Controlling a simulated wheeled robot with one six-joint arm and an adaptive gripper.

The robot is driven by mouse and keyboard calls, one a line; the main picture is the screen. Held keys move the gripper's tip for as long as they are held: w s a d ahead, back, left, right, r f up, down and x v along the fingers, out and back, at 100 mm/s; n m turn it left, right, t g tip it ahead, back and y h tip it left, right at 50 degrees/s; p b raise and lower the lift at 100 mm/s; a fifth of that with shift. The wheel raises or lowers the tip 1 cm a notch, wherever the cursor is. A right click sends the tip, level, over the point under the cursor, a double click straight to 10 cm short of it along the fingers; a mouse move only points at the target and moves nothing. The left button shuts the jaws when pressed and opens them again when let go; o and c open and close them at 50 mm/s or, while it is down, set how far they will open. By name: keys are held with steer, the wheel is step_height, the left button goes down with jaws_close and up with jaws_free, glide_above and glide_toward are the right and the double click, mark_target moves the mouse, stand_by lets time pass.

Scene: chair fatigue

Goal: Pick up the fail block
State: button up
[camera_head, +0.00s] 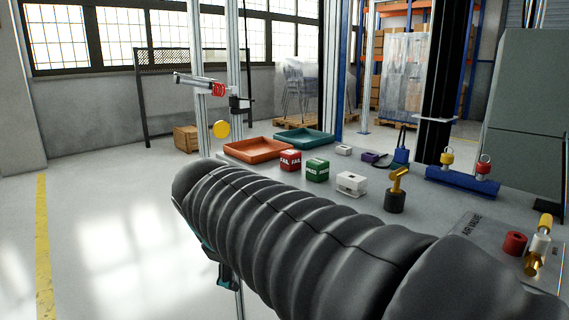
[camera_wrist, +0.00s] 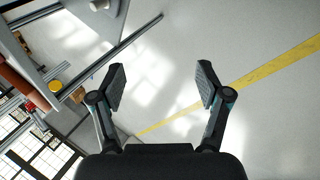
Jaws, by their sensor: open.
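The fail block is a red cube (camera_head: 290,160) with white "FAIL" lettering. In the head view it stands on the grey table beside a green block (camera_head: 317,169) with white lettering. My gripper (camera_wrist: 162,85) is open and empty in the wrist view, its two fingers well apart over bare floor. In the head view my dark ribbed arm crosses the front of the table, and my gripper is mostly hidden below it. The fail block is apart from my gripper. I cannot make it out clearly in the wrist view.
An orange tray (camera_head: 257,149) and a teal tray (camera_head: 303,138) lie behind the blocks. A white box (camera_head: 351,184), a black-and-gold fitting (camera_head: 395,195), a blue manifold (camera_head: 462,184) and a red ring (camera_head: 515,243) are also on the table. Metal posts rise at its left edge. Floor at left is clear.

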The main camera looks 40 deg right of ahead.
steer(key=w+d+r+n+g+h+b, duration=0.1)
steer(key=w+d+r+n+h, duration=0.25)
steer(key=w+d, duration=0.2)
steer(key=w+d+r+n+g+h, duration=0.1)
steer(key=w+d+r+n+h, duration=0.1)
steer(key=w+d+r+n, duration=0.3)
steer(key=n+g+h+b, duration=0.1)
steer(key=n+h, duration=0.2)
steer(key=h, duration=0.1)
glide_toward(285, 157)
steer(key=b+x, duration=0.2)
steer(key=x, duration=1)
steer(key=shift+d+f, duration=0.1)
steer(key=shift+d, duration=0.15)
steer(key=c, duration=1.3)
